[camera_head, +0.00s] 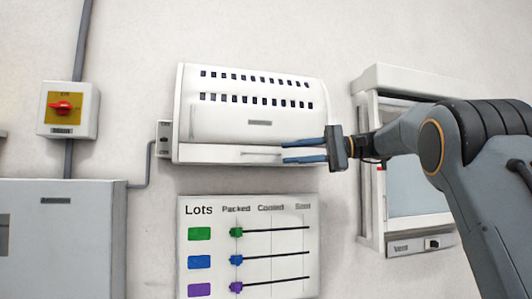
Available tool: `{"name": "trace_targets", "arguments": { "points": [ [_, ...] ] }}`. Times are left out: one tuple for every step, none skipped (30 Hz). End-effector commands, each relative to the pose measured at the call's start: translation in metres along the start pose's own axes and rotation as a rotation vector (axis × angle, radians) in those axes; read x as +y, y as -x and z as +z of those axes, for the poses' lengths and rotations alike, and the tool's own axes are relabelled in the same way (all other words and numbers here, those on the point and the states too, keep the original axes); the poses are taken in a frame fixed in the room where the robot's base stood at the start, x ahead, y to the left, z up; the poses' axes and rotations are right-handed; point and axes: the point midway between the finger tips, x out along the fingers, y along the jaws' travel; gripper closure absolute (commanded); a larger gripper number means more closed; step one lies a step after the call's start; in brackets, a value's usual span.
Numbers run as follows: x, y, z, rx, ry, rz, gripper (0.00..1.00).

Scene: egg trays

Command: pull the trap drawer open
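The trap drawer (212,154) is the low white front along the bottom of a white wall unit (222,121). It looks flush with the unit, with no visible gap. A thin horizontal handle (258,154) sits on its front. My gripper (284,152) comes in from the right with its two blue fingers pointing left, one above the other and apart. The fingertips are at the right end of the handle in the picture. Nothing shows between the fingers. I cannot tell whether they touch the handle, and its right end may be hidden.
A Lots board (186,236) with coloured sliders hangs below the unit. A white framed wall cabinet (371,192) stands right, partly behind my arm. A red switch box (86,109) and a grey cabinet (90,232) are left. A small box (163,139) adjoins the unit.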

Motion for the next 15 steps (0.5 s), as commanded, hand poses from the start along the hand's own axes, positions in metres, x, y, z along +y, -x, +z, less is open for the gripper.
{"name": "trace_targets", "arguments": {
  "points": [
    [-0.003,-0.002,0.002,-0.002,0.004,-0.001,0.74],
    [-0.003,-0.005,0.002,-0.004,0.004,-0.002,0.74],
    [-0.004,-0.009,0.003,-0.005,0.004,-0.002,0.74],
    [-0.004,-0.014,0.003,-0.006,0.005,-0.001,0.74],
    [-0.004,-0.018,0.004,-0.007,0.005,-0.001,0.74],
    [-0.004,-0.026,0.004,-0.010,0.005,0.000,0.74],
    [-0.004,-0.031,0.005,-0.011,0.004,0.001,0.74],
    [-0.004,-0.036,0.005,-0.010,0.003,0.001,0.74],
    [-0.005,-0.043,0.005,-0.012,0.004,0.001,0.74],
    [-0.005,-0.048,0.005,-0.012,0.004,0.001,0.74],
    [-0.005,-0.052,0.005,-0.011,0.005,0.001,0.74],
    [-0.004,-0.058,0.005,-0.010,0.005,0.001,0.74],
    [-0.004,-0.062,0.005,-0.010,0.004,0.001,0.74],
    [-0.004,-0.066,0.005,-0.010,0.004,0.001,0.74],
    [-0.004,-0.070,0.004,-0.009,0.004,0.001,0.74]
  ]
}}
